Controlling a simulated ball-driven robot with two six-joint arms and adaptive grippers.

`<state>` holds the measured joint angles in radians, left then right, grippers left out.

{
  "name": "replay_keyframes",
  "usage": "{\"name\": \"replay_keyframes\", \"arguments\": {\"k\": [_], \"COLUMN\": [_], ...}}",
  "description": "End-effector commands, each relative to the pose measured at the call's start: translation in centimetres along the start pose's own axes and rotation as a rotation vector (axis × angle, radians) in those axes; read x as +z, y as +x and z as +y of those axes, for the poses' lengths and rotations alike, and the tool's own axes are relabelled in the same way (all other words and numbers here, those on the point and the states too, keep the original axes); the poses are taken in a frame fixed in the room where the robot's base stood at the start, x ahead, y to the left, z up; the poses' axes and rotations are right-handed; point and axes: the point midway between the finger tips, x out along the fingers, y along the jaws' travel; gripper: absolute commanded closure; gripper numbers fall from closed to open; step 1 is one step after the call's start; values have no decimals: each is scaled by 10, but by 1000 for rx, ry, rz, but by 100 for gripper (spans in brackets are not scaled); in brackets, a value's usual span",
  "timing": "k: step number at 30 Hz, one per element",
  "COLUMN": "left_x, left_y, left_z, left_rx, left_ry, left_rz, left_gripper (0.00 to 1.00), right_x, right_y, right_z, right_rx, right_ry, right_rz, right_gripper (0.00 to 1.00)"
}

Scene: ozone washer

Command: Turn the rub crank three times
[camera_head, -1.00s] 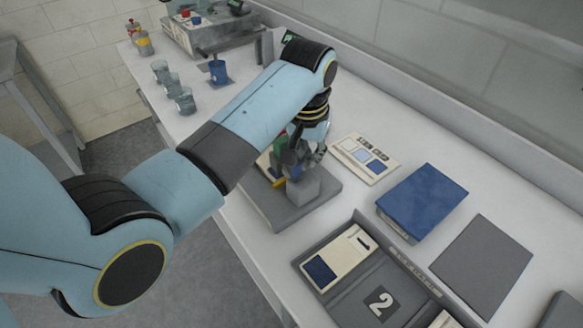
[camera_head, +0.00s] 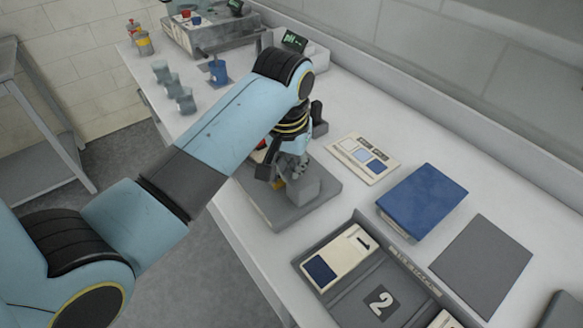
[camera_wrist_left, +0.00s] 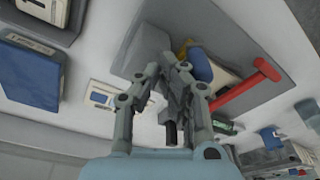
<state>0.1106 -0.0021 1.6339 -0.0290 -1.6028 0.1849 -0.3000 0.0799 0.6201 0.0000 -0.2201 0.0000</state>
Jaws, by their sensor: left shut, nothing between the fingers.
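A grey device base (camera_head: 300,212) stands near the front edge of the bench, with a grey block (camera_head: 303,187) on it. My left gripper (camera_head: 284,172) is low over this device, beside the block, and hides part of it. In the left wrist view its fingers (camera_wrist_left: 172,72) are shut with nothing held. The device base (camera_wrist_left: 222,25) lies beyond the fingers there. A red T-shaped handle (camera_wrist_left: 243,92) lies to their right, apart from them. I cannot tell for certain which part is the rub crank. My right gripper is not in view.
A button panel (camera_head: 362,159) and a blue box (camera_head: 422,201) are right of the device. A grey tray marked 2 (camera_head: 352,302) is in front. Several cups (camera_head: 172,84) and a blue cup (camera_head: 218,72) stand toward the back left. A grey mat (camera_head: 481,262) lies bare at right.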

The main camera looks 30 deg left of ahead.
Motion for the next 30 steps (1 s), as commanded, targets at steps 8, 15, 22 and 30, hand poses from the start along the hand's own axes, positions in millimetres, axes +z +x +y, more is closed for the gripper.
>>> {"name": "replay_keyframes", "arguments": {"k": [8, 15, 22, 30], "left_x": [-1, 8, 12, 12], "left_y": [-1, -2, -3, -3], "left_z": [-1, -16, -20, -24], "left_rx": [-1, -3, 0, -2], "left_ry": [0, 0, 0, 0], "left_rz": [3, 4, 5, 5], "left_gripper": [100, 100, 100, 100], "right_x": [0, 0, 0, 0], "right_y": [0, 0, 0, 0], "right_z": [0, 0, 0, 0], "right_rx": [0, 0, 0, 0], "right_ry": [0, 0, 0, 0], "right_rz": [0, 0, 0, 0], "right_gripper": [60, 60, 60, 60]}}
